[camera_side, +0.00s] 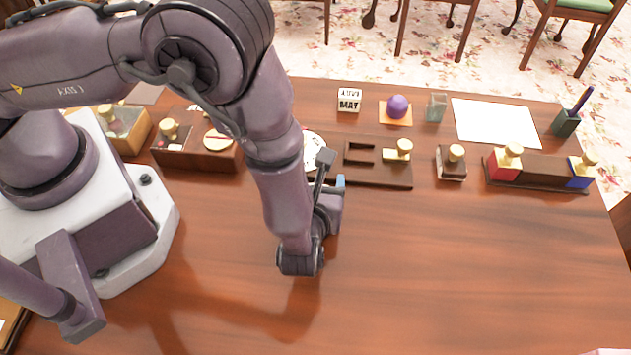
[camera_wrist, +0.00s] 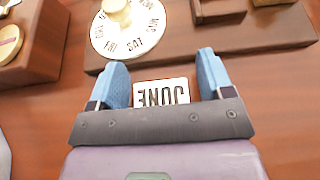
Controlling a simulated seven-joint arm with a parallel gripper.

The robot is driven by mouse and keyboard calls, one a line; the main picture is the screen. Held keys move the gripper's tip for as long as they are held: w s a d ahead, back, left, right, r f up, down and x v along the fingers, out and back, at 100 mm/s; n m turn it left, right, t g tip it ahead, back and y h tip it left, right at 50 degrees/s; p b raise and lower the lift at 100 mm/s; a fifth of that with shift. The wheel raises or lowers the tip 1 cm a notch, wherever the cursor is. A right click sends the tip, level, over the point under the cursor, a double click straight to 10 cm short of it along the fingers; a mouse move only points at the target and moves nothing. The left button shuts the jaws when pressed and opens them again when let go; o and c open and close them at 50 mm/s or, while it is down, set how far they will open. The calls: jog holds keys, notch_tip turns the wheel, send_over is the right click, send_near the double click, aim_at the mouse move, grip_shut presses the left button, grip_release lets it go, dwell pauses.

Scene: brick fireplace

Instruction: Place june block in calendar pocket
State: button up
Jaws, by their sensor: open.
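The june block (camera_wrist: 160,92) is a white block with "JUNE" upside down in the wrist view. It lies on the table between the blue fingertips of my gripper (camera_wrist: 162,78), with a gap on each side. My gripper (camera_side: 340,181) is open, low over the table in front of the calendar. In the side view my arm hides the june block. The calendar (camera_side: 385,180) is a dark wooden base with a round white weekday dial (camera_wrist: 128,30) at its left and framed pockets (camera_side: 358,152) to the right. The wrist view cuts off the pockets.
A purple ball (camera_side: 397,106), a glass cup (camera_side: 436,107), white paper (camera_side: 495,122) and a pen holder (camera_side: 566,123) are farther back. The front right table is clear.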

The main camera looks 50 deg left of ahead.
jog(key=v, duration=1.2)
jog(key=shift+r, duration=0.1)
jog(key=w+a+r+n+g+h, duration=0.1)
jog(key=w+a+r+n+g, duration=0.1)
jog(key=a+r+n+g, duration=0.35)
jog(key=w+a+r+n+g, duration=0.2)
jog(key=a+r+n, duration=0.5)
jog(key=r, duration=0.4)
jog(key=s+a+r+n+t+h, duration=0.3)
jog(key=s+a+r+n+h, duration=0.5)
jog(key=a+r+n, duration=0.3)
jog(key=r+n, duration=0.1)
jog(key=n, duration=0.1)
jog(key=shift+s+r+n, duration=0.15)
jog(key=shift+r+n, duration=0.1)
jog(key=shift+n, duration=0.1)
jog(key=shift+s+a+r+n+t+h, duration=0.1)
jog(key=shift+s+r+n+t+h, duration=0.2)
jog(key=shift+n, duration=0.1)
jog(key=shift+c, duration=1.2)
